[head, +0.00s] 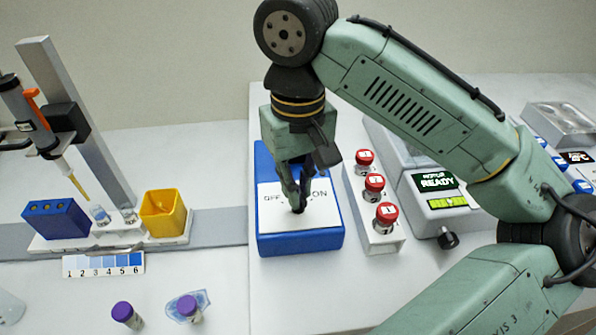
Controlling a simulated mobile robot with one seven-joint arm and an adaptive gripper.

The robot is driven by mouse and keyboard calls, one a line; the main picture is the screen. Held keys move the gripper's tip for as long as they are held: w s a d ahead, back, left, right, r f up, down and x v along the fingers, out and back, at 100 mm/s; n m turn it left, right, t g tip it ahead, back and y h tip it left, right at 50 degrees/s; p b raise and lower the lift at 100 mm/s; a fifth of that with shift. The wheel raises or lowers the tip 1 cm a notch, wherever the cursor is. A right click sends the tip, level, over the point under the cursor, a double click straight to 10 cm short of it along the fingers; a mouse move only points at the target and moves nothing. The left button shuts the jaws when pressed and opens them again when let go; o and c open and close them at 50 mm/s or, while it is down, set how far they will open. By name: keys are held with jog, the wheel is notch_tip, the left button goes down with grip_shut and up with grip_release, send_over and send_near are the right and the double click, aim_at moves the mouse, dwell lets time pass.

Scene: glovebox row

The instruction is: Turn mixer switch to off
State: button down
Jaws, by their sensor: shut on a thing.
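The mixer (301,243) is a blue box with a white top panel in the middle of the head view. The panel bears the words OFF at its left and ON at its right. My gripper (299,208) points down over the panel, between the two words. It is shut on the small dark switch, which my fingers mostly hide. I cannot tell which way the switch leans.
A white rack (381,240) with red-capped vials stands close to the right of the mixer. A device with a READY screen (436,181) is further right. At left are a pipette stand (80,130), a yellow bin (163,214) and purple-capped vials (124,312).

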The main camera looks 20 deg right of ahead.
jog(key=shift+n+p, duration=0.35)
jog(key=shift+n, duration=0.45)
jog(key=c, duration=1.7)
grip_release()
notch_tip(320, 180, up, 12)
